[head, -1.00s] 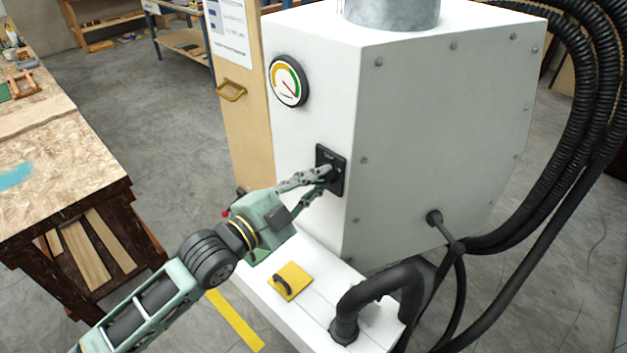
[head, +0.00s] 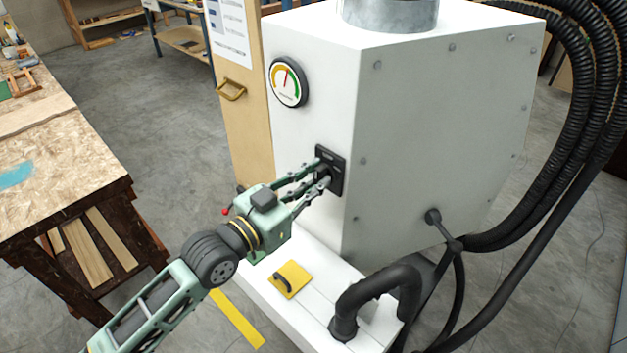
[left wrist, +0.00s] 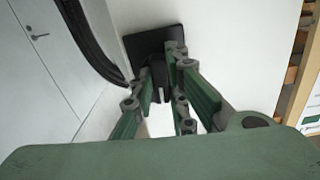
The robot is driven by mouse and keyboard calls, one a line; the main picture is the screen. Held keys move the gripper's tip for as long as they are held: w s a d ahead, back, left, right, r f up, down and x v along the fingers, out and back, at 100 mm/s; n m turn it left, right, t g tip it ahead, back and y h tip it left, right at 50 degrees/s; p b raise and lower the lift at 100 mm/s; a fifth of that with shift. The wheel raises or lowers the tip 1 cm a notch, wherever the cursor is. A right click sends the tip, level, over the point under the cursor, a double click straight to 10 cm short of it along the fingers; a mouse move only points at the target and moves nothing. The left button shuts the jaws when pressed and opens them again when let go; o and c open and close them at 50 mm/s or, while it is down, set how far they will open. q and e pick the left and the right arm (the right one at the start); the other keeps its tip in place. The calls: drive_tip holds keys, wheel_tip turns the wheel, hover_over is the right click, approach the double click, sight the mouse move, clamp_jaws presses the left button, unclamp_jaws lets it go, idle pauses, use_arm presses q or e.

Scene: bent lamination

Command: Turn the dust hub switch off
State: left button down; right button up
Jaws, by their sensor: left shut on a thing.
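The dust hub (head: 430,130) is a large white cabinet. Its switch (head: 330,158) is a black plate with a dark knob on the narrow front face, below a round gauge (head: 288,82). My left gripper (head: 325,178) is at the switch, shut on the knob, its fingers partly hiding it. In the left wrist view the black switch plate (left wrist: 146,46) shows behind the green fingers, with the dark knob (left wrist: 158,72) between them. The gauge needle points nearly straight up. The right gripper is not in view.
A white ledge with a yellow handled plate (head: 290,279) and a black hose (head: 372,295) lies below the switch. Thick black hoses (head: 590,110) hang at the right. A workbench (head: 70,165) stands at the left, with clear floor between.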

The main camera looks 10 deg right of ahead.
use_arm(q)
drive_tip(key=shift+n, duration=0.6)
drive_tip(key=c, duration=1.7)
unclamp_jaws()
drive_tip(key=v, duration=1.2)
drive_tip(key=shift+f, duration=0.15)
